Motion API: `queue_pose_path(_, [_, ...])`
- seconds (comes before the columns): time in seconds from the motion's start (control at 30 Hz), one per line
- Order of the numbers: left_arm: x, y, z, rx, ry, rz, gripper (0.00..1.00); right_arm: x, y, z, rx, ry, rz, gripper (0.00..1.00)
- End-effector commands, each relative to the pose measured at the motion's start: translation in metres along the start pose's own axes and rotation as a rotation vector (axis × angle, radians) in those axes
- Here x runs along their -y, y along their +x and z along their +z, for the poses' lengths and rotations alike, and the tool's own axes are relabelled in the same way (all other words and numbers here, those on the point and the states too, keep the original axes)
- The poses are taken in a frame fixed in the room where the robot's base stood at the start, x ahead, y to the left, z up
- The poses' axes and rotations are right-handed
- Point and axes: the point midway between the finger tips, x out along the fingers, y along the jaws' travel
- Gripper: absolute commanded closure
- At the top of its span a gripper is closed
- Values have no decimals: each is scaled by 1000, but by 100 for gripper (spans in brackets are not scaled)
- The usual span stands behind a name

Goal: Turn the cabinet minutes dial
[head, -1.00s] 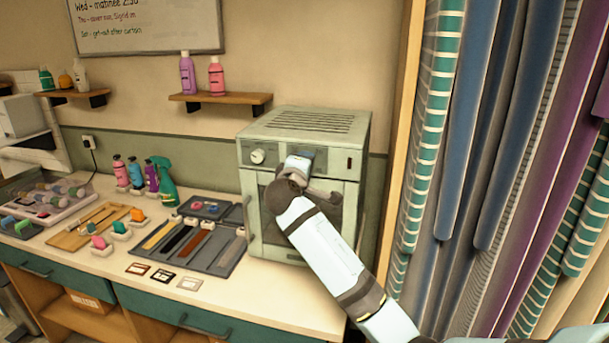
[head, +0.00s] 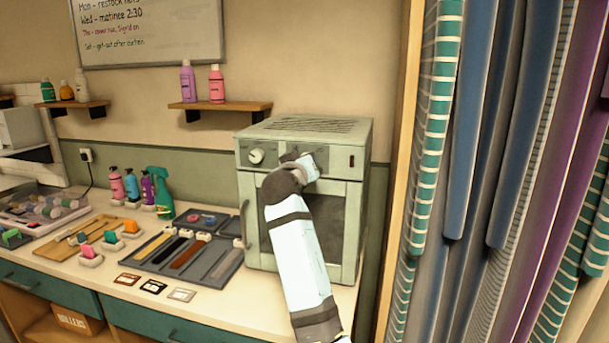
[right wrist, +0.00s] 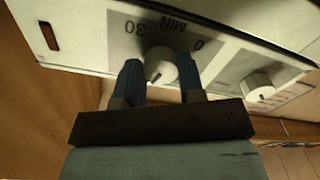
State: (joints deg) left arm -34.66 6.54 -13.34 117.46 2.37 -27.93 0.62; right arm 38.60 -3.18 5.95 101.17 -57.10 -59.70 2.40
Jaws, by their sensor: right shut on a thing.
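The pale grey-green cabinet (head: 250,190) stands at the right end of the counter, with a control strip along its top front. Its minutes dial (right wrist: 160,66), white with a dark pointer line, sits under the printing "MIN", "0" and "30", which is upside down in the right wrist view. My right gripper (right wrist: 160,80) is shut on this dial, with one blue finger at each side. In the head view, my right gripper (head: 294,155) and wrist mostly hide the dial. A second white dial (head: 256,156) is free to the left. My left gripper is out of view.
Hanging rolls of striped and coloured material (head: 430,150) fill the right side.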

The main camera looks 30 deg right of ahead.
Motion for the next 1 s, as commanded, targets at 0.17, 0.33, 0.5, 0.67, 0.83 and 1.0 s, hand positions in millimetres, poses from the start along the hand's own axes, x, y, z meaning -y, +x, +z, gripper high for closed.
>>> queue_pose_path(0.17, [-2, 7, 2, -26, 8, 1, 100, 4, -1, 4, 3, 157, -2, 88])
queue_pose_path(0.33, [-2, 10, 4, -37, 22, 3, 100, 4, -1, 3, 2, 282, -3, 88])
queue_pose_path(0.5, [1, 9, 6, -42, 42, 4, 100, 3, -1, 2, 3, 373, -2, 88])
queue_pose_path(0.67, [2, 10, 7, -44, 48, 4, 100, 3, 0, 1, 2, 429, -1, 88])
queue_pose_path(0.83, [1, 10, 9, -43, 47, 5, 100, 3, 0, 1, 2, 457, -1, 88])
queue_pose_path(1.0, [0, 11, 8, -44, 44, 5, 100, 2, 0, 0, 2, 464, -1, 88])
